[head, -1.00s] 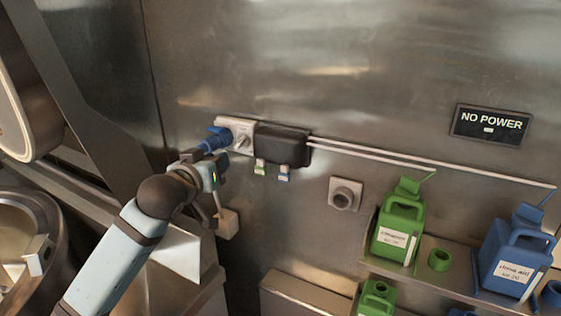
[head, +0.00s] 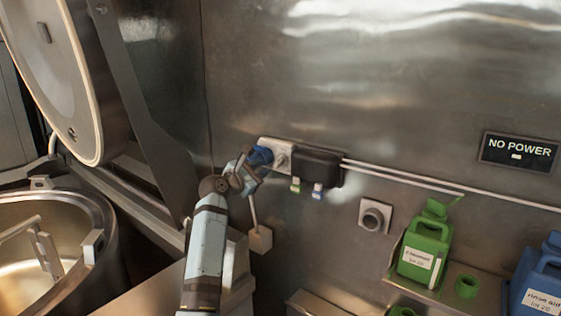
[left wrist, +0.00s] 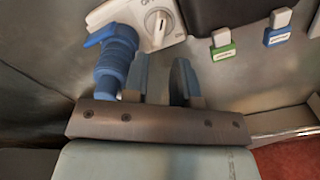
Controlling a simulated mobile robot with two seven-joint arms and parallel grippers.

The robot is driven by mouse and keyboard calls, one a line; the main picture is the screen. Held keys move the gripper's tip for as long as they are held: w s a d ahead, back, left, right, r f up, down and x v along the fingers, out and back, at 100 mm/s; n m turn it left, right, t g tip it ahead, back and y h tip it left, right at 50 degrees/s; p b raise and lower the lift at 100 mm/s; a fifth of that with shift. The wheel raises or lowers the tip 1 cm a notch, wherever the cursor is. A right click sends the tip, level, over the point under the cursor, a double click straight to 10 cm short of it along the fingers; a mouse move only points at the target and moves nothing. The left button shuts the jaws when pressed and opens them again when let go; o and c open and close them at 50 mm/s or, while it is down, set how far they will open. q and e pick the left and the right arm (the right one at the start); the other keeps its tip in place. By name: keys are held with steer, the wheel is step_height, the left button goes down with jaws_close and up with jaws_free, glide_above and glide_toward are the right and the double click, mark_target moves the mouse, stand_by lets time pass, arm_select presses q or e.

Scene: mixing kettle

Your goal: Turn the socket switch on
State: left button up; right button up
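The socket (head: 266,145) is a pale grey plate on the steel wall, next to a black box. Its round switch (head: 281,159) also shows in the left wrist view as a white knob (left wrist: 159,25) with a raised ridge. A blue plug (left wrist: 116,55) sticks out beside the knob, and in the head view (head: 260,156) it is at the socket's left. My left gripper (left wrist: 164,75) is open and empty, its two fingers apart, just below the knob in the wrist view. The left finger is close beside the plug; I cannot tell whether they touch. My right gripper is out of view.
A "NO POWER" sign (head: 518,150) hangs at the right. A green canister (head: 425,247) stands on a shelf. The kettle (head: 95,240) is at the left.

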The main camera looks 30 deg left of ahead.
mark_target(278, 161)
arm_select(q)
steer(key=w, duration=0.5)
steer(key=w+p, duration=0.1)
steer(key=w, duration=0.2)
steer(key=shift+w+d, duration=0.35)
steer(key=shift+d, duration=0.05)
jaws_close()
